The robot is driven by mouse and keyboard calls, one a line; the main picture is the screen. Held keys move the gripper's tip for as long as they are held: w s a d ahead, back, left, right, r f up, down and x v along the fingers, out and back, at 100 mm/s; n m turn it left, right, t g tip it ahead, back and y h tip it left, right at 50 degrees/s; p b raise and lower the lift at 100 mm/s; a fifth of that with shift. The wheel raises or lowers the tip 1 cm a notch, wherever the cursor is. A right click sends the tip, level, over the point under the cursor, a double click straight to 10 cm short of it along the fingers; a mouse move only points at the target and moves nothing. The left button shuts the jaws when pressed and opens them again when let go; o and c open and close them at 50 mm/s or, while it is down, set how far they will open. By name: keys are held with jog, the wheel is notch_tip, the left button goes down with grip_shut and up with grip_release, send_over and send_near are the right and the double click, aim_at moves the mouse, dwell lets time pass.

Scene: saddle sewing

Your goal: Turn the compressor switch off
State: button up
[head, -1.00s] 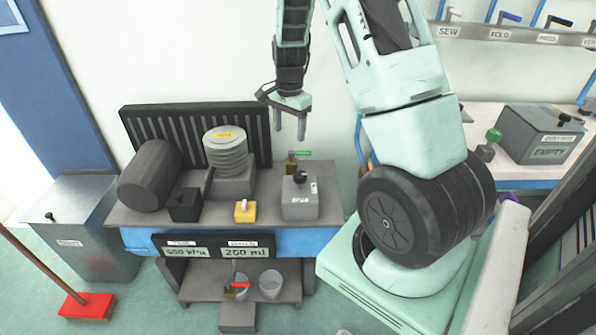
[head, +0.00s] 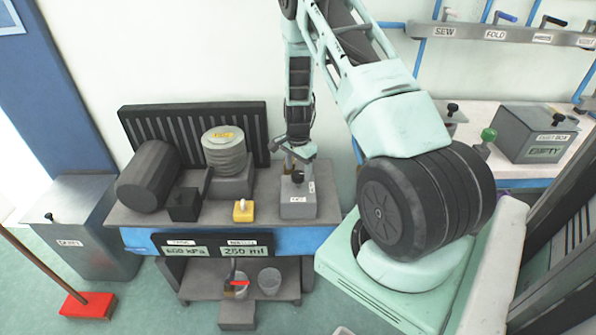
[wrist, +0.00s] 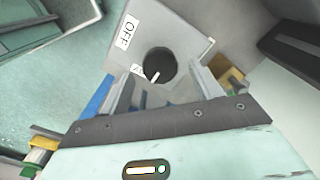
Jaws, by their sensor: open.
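A grey switch box (head: 299,208) with a black round knob (head: 297,177) stands at the right end of the compressor bench. In the wrist view the knob (wrist: 159,64) has a white pointer mark aimed down-left. An OFF label (wrist: 126,31) is on the box's upper left, and a second small label beside the knob is mostly unreadable. My gripper (wrist: 162,84) is open, with one finger on each side of the knob in the picture. In the head view my gripper (head: 300,160) is just above the box. I cannot tell whether the fingers touch the knob.
A yellow block (head: 243,214) with a white top, a dark cylinder (head: 149,177) and a ribbed canister (head: 224,150) share the bench. Displays below read 600 kPa (head: 186,252) and 250 ml (head: 245,251). A dark finned panel (head: 193,113) stands behind.

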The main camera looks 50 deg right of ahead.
jog(key=shift+f, duration=1)
jog(key=c, duration=1)
